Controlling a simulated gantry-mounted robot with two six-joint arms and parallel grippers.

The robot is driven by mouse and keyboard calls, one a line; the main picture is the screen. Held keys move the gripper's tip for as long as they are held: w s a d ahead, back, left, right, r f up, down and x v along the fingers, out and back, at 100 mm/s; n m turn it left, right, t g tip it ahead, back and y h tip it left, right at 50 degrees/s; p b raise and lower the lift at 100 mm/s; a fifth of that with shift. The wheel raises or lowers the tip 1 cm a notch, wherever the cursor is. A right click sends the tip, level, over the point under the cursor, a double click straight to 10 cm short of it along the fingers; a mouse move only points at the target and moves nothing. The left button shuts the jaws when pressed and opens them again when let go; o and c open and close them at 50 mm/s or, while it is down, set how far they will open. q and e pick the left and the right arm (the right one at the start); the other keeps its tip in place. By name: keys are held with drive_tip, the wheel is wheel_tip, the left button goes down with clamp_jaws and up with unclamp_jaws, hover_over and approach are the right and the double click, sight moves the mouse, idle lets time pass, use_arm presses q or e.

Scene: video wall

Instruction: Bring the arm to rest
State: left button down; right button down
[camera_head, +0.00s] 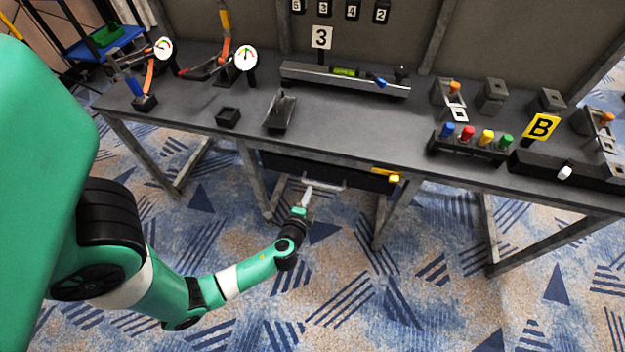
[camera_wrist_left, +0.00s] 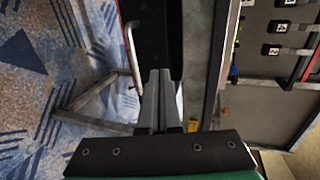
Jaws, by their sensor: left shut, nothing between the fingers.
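My green left arm comes in from the left in the head view. Its gripper (camera_head: 306,196) is in front of the workbench, at the left part of the drawer handle (camera_head: 328,186). In the left wrist view the two fingers of the gripper (camera_wrist_left: 160,78) are together with nothing between them. The handle (camera_wrist_left: 131,52) lies beside them on the left there. I cannot tell whether the fingers touch it. The dark drawer (camera_head: 350,174) sits under the bench top. My right gripper is out of view.
The workbench (camera_head: 345,128) holds gauges, a level on a rail (camera_head: 345,73), a small tray (camera_head: 281,113) and a block with coloured knobs (camera_head: 470,145). A yellow piece (camera_head: 394,179) is at the drawer's right end. Metal legs (camera_head: 254,180) stand below. The carpet in front is clear.

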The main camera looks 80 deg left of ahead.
use_arm(q)
drive_tip(key=shift+v, duration=1.1)
drive_tip(key=shift+f, duration=0.1)
